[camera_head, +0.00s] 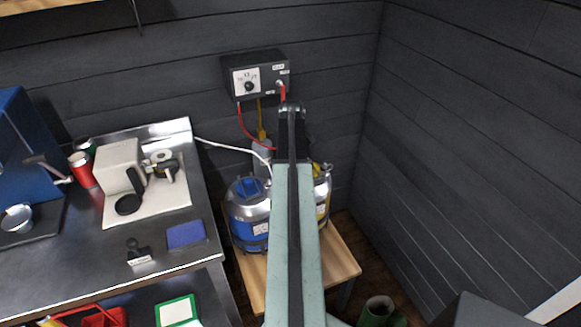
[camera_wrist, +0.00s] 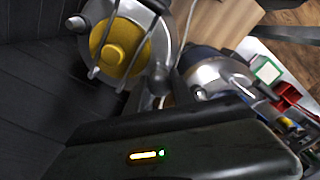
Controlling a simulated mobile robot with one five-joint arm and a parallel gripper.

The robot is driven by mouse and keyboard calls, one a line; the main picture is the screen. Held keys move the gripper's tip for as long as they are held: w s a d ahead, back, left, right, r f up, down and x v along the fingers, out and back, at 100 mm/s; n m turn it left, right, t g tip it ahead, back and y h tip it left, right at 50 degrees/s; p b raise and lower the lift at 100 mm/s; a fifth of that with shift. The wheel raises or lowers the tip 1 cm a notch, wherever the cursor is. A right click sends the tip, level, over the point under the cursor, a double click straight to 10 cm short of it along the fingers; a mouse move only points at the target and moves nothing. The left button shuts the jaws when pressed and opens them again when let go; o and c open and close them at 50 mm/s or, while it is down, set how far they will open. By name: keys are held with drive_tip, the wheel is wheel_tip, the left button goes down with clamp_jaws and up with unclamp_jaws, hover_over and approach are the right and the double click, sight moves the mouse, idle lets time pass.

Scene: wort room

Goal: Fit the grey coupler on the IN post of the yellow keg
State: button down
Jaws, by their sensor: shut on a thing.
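The yellow keg (camera_head: 322,205) stands at the right on a low wooden table, mostly hidden behind my arm. In the wrist view its steel top shows a yellow centre (camera_wrist: 116,47); I cannot tell which post is IN. My gripper (camera_head: 291,108) is raised above the kegs, at the lower right of the wall box. It is shut on the grey coupler (camera_head: 280,84), seen small just under the box's right-hand label with a red hose below it. The fingers' grip is largely hidden, and I cannot tell whether the coupler touches the box.
A blue keg (camera_head: 249,212) stands left of the yellow one, also in the wrist view (camera_wrist: 212,75). The black wall box (camera_head: 254,75) has a dial and hoses. A steel counter (camera_head: 80,245) is at the left. The low table (camera_head: 338,262) is partly bare in front.

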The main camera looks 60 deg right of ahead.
idle(0.4)
drive_tip(key=c, duration=1)
unclamp_jaws()
drive_tip(key=o, duration=0.5)
drive_tip(key=shift+o, duration=0.2)
wheel_tip(320, 180, up, 7)
drive_tip(key=p, duration=0.7)
drive_tip(key=shift+f, duration=0.1)
